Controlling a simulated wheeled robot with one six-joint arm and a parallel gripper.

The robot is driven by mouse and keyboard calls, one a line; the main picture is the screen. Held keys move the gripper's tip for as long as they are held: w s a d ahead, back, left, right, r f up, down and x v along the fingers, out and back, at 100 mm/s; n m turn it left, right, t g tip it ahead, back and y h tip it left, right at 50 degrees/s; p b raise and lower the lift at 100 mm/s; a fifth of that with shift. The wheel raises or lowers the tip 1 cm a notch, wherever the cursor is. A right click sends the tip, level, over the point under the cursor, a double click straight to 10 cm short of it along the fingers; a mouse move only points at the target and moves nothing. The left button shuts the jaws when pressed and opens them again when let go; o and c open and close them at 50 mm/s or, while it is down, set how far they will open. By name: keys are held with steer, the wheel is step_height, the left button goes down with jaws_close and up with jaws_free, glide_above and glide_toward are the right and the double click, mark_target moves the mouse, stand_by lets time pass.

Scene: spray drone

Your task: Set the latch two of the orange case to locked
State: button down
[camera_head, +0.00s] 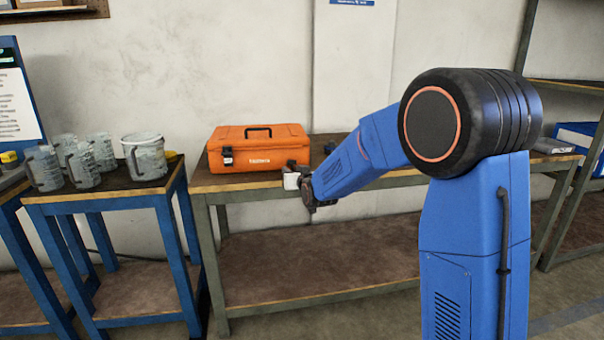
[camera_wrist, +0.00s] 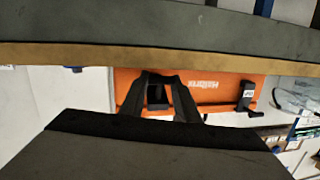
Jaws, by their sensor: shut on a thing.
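The orange case (camera_head: 258,144) stands closed on the workbench, its handle on top. One dark latch with a white label (camera_head: 227,156) is on the left of its front and shows hanging free in the upside-down wrist view (camera_wrist: 246,97). My gripper (camera_head: 297,169) is at the right part of the case's front. In the wrist view my gripper (camera_wrist: 160,80) has its two dark fingers against the orange face, shut on the other dark latch (camera_wrist: 157,96). The fingers hide most of that latch, so its locked or unlocked position cannot be told.
The workbench (camera_head: 235,183) has a front edge just under my gripper. A blue-framed table (camera_head: 110,195) at left carries several grey mugs (camera_head: 82,165) and a larger pail (camera_head: 144,156). Dark items lie on the bench's right part (camera_head: 552,146). A wall stands close behind the case.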

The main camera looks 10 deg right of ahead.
step_height(320, 180, up, 2)
steer(key=g, duration=0.3)
steer(key=shift+r, duration=0.1)
steer(key=r+g, duration=0.1)
steer(key=g, duration=0.1)
steer(key=shift+w+r+m+g, duration=0.2)
steer(key=shift+r+m+g, duration=0.15)
steer(key=shift+m+g, duration=0.05)
steer(key=r+g, duration=0.1)
steer(key=w+g, duration=0.1)
steer(key=g, duration=0.1)
steer(key=shift+r, duration=0.4)
steer(key=shift+w+r+m+g, duration=0.15)
steer(key=shift+w+r+g, duration=0.1)
steer(key=shift+g, duration=0.5)
steer(key=shift+w+r+m+g, duration=0.1)
steer(key=shift+w+r+g, duration=0.2)
steer(key=shift+g, duration=0.4)
steer(key=shift+w+r+m+g, duration=0.15)
steer(key=shift+w+r+g, duration=0.1)
steer(key=shift+g, duration=0.5)
steer(key=c, duration=1.5)
jaws_free()
